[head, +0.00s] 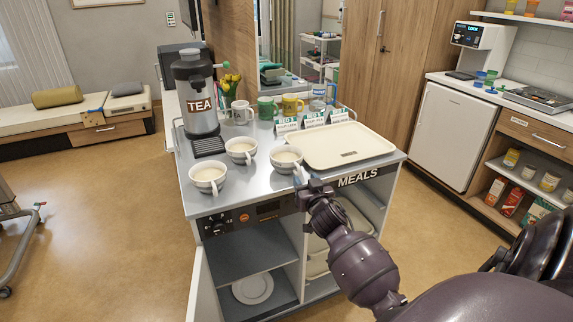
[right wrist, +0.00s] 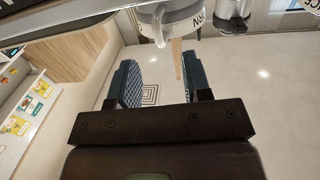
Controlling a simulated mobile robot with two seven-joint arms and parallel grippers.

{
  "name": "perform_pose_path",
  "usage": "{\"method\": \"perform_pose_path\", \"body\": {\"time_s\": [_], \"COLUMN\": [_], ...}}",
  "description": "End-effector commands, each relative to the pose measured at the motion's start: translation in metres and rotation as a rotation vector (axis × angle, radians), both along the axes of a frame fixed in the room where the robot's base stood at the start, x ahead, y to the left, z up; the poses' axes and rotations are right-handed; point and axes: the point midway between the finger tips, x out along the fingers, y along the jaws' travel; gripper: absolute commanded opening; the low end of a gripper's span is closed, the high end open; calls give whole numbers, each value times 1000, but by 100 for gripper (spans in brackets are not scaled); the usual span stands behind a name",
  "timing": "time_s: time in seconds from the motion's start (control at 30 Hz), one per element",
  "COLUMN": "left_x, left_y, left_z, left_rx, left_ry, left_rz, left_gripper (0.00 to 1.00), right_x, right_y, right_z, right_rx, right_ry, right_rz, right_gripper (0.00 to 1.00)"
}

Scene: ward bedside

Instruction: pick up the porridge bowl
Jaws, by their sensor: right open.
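Three white handled bowls with pale contents stand on the meal trolley (head: 225,130): one at the front left (head: 208,187), one behind it (head: 241,158), and one at the front edge nearest my right gripper (head: 286,168). Which is the porridge bowl, I cannot tell for sure. My right gripper (head: 301,178) is at the front edge, close beside the nearest bowl's handle. In the right wrist view its jaws (right wrist: 160,62) are open and empty. My left gripper is out of view.
A cream tray (head: 375,150) lies to the right of the bowls, with small label cards (head: 312,120) behind it. A tea urn (head: 197,95) and several mugs (head: 267,108) stand at the back.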

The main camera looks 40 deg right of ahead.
Motion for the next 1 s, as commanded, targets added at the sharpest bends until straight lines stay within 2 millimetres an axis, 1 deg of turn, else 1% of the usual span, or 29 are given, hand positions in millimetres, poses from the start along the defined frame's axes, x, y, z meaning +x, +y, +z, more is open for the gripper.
{"method": "perform_pose_path", "body": {"time_s": [0.03, 0.1, 0.27, 0.5, 0.6, 0.7, 0.9, 0.93, 1.0], "left_x": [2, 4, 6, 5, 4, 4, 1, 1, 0], "left_y": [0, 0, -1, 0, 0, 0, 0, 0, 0], "left_z": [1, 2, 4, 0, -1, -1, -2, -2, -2], "left_rx": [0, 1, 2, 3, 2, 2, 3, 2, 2], "left_ry": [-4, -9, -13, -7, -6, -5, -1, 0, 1], "left_rz": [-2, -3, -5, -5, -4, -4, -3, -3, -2], "left_gripper": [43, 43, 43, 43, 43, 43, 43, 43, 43], "right_x": [5, 10, 17, 47, 56, 60, 60, 60, 60], "right_y": [-2, -4, -7, -19, -23, -25, -25, -25, -25], "right_z": [-1, 0, -1, -5, -5, -4, -4, -4, -4], "right_rx": [-1, -3, -1, -2, -3, -2, -1, -1, -1], "right_ry": [2, 1, 2, 3, 3, 3, 3, 3, 3], "right_rz": [0, 0, 0, 1, 1, 1, 1, 1, 1], "right_gripper": [45, 45, 45, 45, 45, 45, 45, 43, 32]}}
